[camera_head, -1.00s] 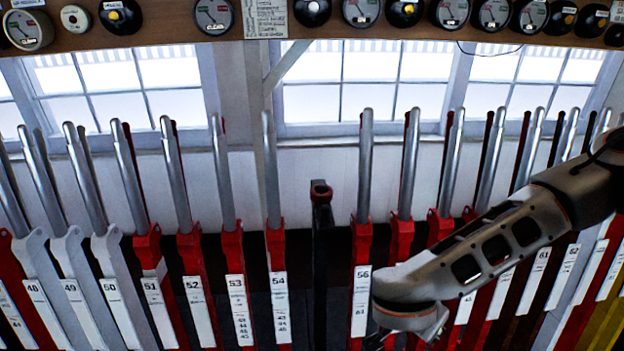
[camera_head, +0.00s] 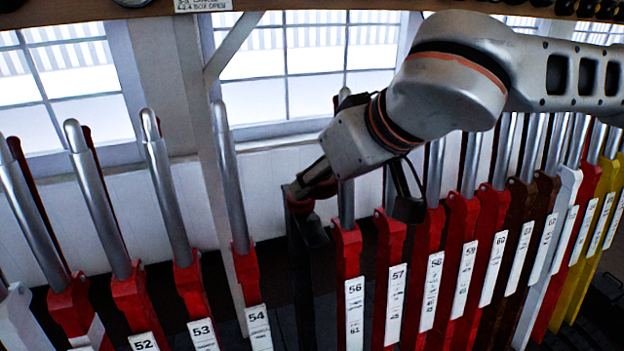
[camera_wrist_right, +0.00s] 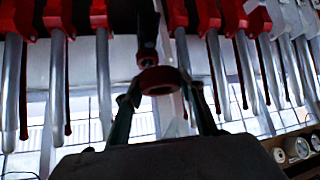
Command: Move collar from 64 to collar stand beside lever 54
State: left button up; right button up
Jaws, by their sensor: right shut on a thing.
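The collar (camera_head: 300,204) is a small red ring at the top of the dark collar stand (camera_head: 305,260), which rises between lever 54 (camera_head: 228,180) and lever 56 (camera_head: 347,240). My right gripper (camera_head: 312,188) is at the stand's top, shut on the collar. In the right wrist view, which looks upside down, the red collar (camera_wrist_right: 160,80) sits between the two fingers of the right gripper (camera_wrist_right: 162,92), in line with the dark post. The gripper partly hides the ring, so I cannot tell how far it sits on the stand. Lever 64 cannot be made out. My left gripper is not in view.
Red levers 52 and 53 (camera_head: 188,290) stand to the left; lever 57 (camera_head: 390,280) and several more stand close on the right, under my right arm. A pale diagonal brace and post (camera_head: 205,120) stand behind lever 54. Windows (camera_head: 300,60) are behind the row.

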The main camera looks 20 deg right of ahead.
aim_at(314, 216)
jog(key=x, duration=0.1)
jog(key=b+x, duration=0.1)
jog(key=x, duration=0.1)
jog(key=shift+d+f+b, duration=0.25)
jog(key=shift+d+b, duration=0.05)
jog(key=shift+w+f, duration=0.35)
jog(key=shift+w, duration=0.15)
jog(key=shift+f+b, duration=0.2)
jog(key=shift+b, duration=0.15)
dwell(0.5)
jog(key=shift+f, duration=0.3)
jog(key=shift+f+b, duration=0.3)
jog(key=shift+b, duration=0.15)
jog(key=shift+f+b, duration=0.4)
jog(key=shift+f, duration=0.25)
